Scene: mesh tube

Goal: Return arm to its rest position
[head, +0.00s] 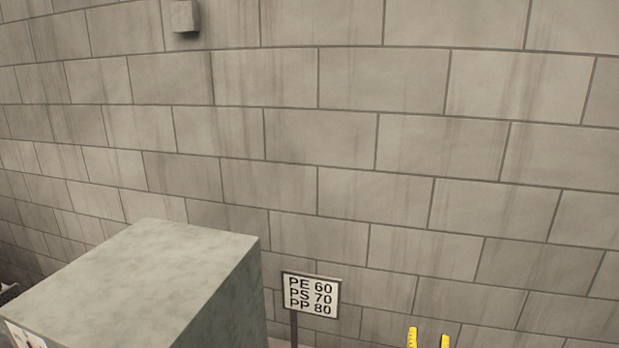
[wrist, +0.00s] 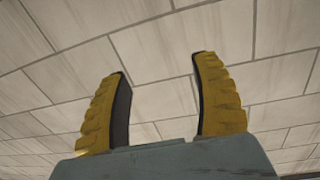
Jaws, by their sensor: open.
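My gripper (wrist: 160,85) shows in the wrist view with two yellow ridged fingers spread apart and nothing between them. Dark pads line the inner faces of the fingers, and a pale block wall (wrist: 155,45) lies beyond them. In the head view the tips of my gripper (head: 428,340) just show at the bottom edge, right of the middle, apart from each other. The rest of my gripper and arm is out of that view.
A large grey-green box (head: 150,275) stands at the lower left. A sign on a post (head: 311,294) reads "PE 60, PS 70, PP 80". The block wall (head: 320,130) fills the background, with a small box (head: 185,16) high on it. Space around my fingertips looks clear.

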